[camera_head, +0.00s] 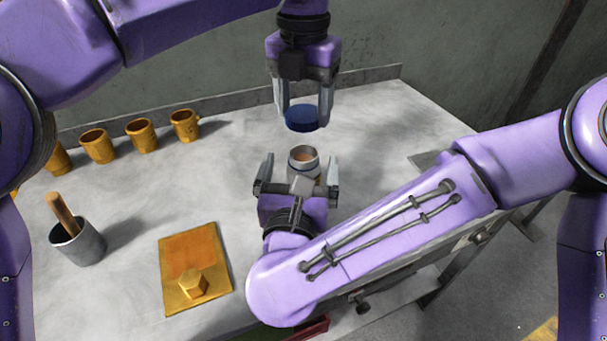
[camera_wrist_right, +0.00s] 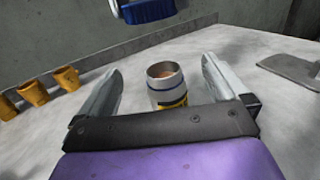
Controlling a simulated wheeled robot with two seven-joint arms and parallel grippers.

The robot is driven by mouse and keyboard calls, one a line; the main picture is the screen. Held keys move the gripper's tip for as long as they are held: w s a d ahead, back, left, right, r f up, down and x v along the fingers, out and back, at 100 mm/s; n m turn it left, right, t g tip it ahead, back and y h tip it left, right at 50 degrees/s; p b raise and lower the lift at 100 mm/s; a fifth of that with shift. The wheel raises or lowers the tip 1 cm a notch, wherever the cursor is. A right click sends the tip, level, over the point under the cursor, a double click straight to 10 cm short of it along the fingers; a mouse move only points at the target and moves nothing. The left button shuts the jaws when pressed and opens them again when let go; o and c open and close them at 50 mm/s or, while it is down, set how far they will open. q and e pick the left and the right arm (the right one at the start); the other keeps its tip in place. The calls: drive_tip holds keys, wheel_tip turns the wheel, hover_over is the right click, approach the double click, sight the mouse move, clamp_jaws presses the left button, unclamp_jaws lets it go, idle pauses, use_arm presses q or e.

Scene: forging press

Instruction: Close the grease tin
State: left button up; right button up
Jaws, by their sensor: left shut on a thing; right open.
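The grease tin (camera_head: 303,158) is a small pale can standing upright and uncovered on the grey table, with brown content showing in its mouth. In the right wrist view the tin (camera_wrist_right: 166,86) shows dark bands and a yellow patch. The blue lid (camera_head: 301,118) is held above the tin, apart from it, by my left gripper (camera_head: 303,112), which is shut on it. The lid also shows at the top of the right wrist view (camera_wrist_right: 147,10). My right gripper (camera_head: 297,180) is open, with its fingers on either side of the tin and gaps showing between.
Several yellow mugs (camera_head: 141,135) stand along the back left. A grey pot (camera_head: 78,244) with a wooden handle stands at the left. A yellow-orange plate (camera_head: 190,250) with a hex block lies front left. A flat grey piece (camera_head: 428,160) lies at the right.

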sight(305, 172)
use_arm(q)
drive_tip(key=shift+w+f, duration=0.4)
drive_tip(key=shift+w, duration=0.25)
use_arm(e)
drive_tip(key=f, duration=0.1)
drive_tip(key=w+f, duration=0.1)
drive_tip(key=shift+w+f, duration=0.1)
drive_tip(key=shift+f, duration=0.25)
use_arm(q)
drive_tip(key=shift+s+r, duration=0.15)
drive_tip(key=shift+s, duration=0.15)
use_arm(e)
wheel_tip(305, 172, down, 6)
use_arm(q)
drive_tip(key=shift+w, duration=0.1)
use_arm(e)
drive_tip(key=w, duration=0.7)
drive_tip(key=shift+w+d+r, duration=0.1)
drive_tip(key=shift+d, duration=0.3)
drive_tip(key=c, duration=1.5)
use_arm(q)
drive_tip(key=shift+f, duration=2.55)
use_arm(e)
drive_tip(key=shift+o, duration=0.2)
use_arm(q)
drive_tip(key=shift+f, duration=0.85)
